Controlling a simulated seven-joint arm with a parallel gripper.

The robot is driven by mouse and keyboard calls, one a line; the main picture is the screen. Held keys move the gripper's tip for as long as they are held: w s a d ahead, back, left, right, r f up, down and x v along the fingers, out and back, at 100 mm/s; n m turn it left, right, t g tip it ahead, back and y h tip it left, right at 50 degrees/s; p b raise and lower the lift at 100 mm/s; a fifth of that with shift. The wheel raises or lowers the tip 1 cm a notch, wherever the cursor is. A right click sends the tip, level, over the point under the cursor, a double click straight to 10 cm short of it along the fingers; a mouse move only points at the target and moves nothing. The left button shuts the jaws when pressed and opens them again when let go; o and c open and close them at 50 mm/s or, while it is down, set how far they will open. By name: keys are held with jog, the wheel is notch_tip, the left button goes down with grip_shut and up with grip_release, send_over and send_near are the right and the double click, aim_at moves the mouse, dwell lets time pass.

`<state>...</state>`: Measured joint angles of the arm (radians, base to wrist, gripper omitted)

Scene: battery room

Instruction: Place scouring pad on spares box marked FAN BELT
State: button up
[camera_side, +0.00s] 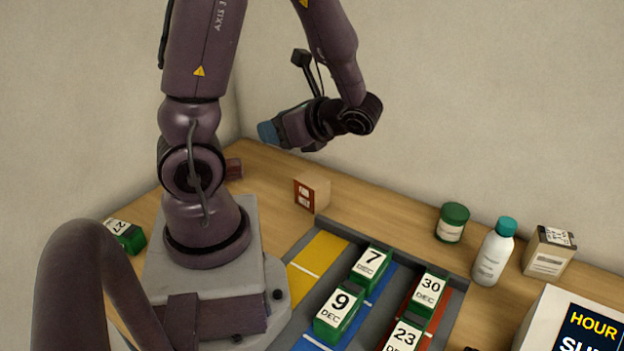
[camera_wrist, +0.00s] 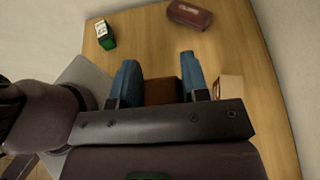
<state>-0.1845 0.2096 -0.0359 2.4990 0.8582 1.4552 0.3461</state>
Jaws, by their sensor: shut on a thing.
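My gripper (camera_side: 268,133) is raised above the table at the back, left of and higher than the small box. In the wrist view its blue fingers (camera_wrist: 160,80) are shut on a brown block-like thing, the scouring pad (camera_wrist: 162,91). The pad cannot be made out in the side view. The spares box (camera_side: 312,192) is a small tan carton with a red-brown label on its front; the print is too small to read surely. It stands on the wood near the wall, its top bare, and shows right of the fingers in the wrist view (camera_wrist: 229,87), apart from the pad.
A dark red case (camera_wrist: 190,14) lies near the wall. A green date block (camera_wrist: 105,34) stands beyond my base. A coloured tray (camera_side: 320,246) holds several date blocks. A green-lidded jar (camera_side: 452,223), a teal-capped bottle (camera_side: 494,254) and a carton (camera_side: 548,252) stand right.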

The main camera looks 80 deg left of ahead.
notch_tip(320, 180, down, 4)
jog(key=shift+r, duration=0.1)
jog(key=w+a+f, duration=0.5)
jog(key=w+a, duration=0.1)
jog(key=a, duration=0.2)
send_over(316, 181)
notch_tip(316, 181, down, 5)
jog(key=shift+r, duration=0.1)
jog(key=shift+a+f, duration=0.1)
jog(key=shift+f, duration=1.6)
jog(key=shift+f, duration=0.2)
jog(key=o, duration=0.9)
jog(key=shift+r, duration=0.15)
